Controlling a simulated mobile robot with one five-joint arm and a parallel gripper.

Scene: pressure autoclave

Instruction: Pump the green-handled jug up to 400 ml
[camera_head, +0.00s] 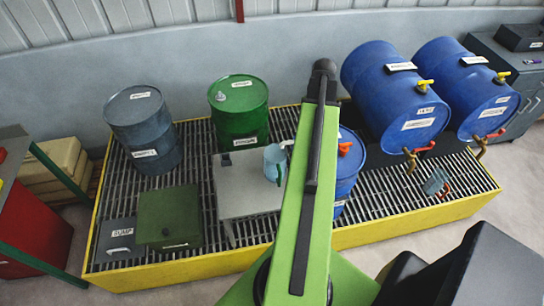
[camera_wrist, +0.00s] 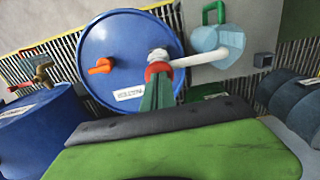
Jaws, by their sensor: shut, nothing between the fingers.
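The jug (camera_wrist: 217,45) is pale blue and translucent with a green handle (camera_wrist: 214,12). It stands on a grey stand; in the head view the jug (camera_head: 274,161) is just left of my arm. Its level marks and contents cannot be read. A blue drum (camera_wrist: 112,45) carries a pump with a white spout (camera_wrist: 193,60) reaching over to the jug. The drum (camera_head: 347,165) is partly behind my arm in the head view. My gripper (camera_wrist: 158,82) appears as narrow green fingers, shut and empty, at the pump's head. Contact with the pump cannot be told. My arm hides the gripper in the head view.
The grey stand (camera_head: 240,200) sits on a yellow-edged grating (camera_head: 198,262). A grey drum (camera_head: 145,125), a green drum (camera_head: 238,108) and a dark green box (camera_head: 168,218) stand left. Blue drums with taps (camera_head: 395,95) lie right. An orange bung (camera_wrist: 101,67) sits on the drum's top.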

